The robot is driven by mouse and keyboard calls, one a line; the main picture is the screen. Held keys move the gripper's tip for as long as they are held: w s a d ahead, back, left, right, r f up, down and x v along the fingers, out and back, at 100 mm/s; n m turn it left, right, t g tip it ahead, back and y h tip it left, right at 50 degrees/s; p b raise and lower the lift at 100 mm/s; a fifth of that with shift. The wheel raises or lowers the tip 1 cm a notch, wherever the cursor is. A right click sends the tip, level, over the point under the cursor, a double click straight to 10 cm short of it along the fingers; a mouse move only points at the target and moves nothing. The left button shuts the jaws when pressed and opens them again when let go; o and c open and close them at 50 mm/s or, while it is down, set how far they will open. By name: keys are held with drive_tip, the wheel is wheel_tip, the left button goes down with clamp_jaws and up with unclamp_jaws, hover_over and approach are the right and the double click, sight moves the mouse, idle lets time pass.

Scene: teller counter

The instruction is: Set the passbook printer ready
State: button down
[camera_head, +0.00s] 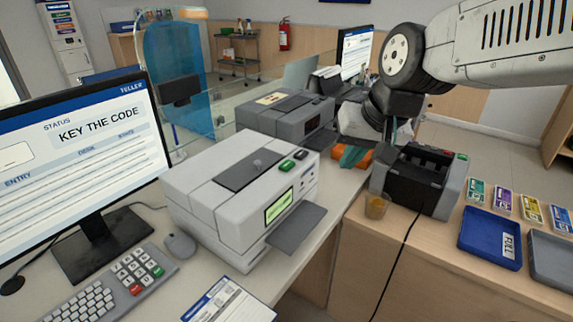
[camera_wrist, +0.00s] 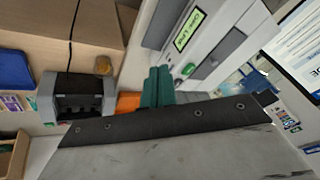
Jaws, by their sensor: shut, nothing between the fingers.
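The passbook printer appears to be the pale grey machine (camera_head: 215,205) on the counter. Its dark top panel (camera_head: 250,169) looks closed, with a green button and a dark button beside it. A lit green-yellow display (camera_head: 279,205) is on its front, above a grey tray that sticks out. In the wrist view the display (camera_wrist: 188,30) carries small text that I cannot read surely. My gripper (camera_head: 353,155) is shut and empty, to the right of the printer and apart from it. Its teal fingers also show in the wrist view (camera_wrist: 157,86), near the printer's front.
The monitor (camera_head: 85,165) reads "KEY THE CODE"; a keyboard (camera_head: 85,300) and mouse (camera_head: 180,244) lie before it. A darker grey machine (camera_head: 262,112) stands behind. At right are a black-grey machine (camera_head: 415,185), a small amber cup (camera_head: 376,207), a blue tray marked FULL (camera_head: 466,240) and several coloured packs.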

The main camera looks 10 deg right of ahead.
drive_tip(key=w+a+m+t, duration=0.1)
drive_tip(key=w+a+t, duration=0.1)
drive_tip(key=w, duration=0.7)
drive_tip(key=w+a+m+t+y, duration=0.1)
drive_tip(key=w+a, duration=0.4)
drive_tip(key=w, duration=0.5)
drive_tip(key=shift+w+a+f+m+t, duration=0.3)
drive_tip(key=shift+f+m+t, duration=0.2)
drive_tip(key=shift+m, duration=0.3)
drive_tip(key=shift+s, duration=0.1)
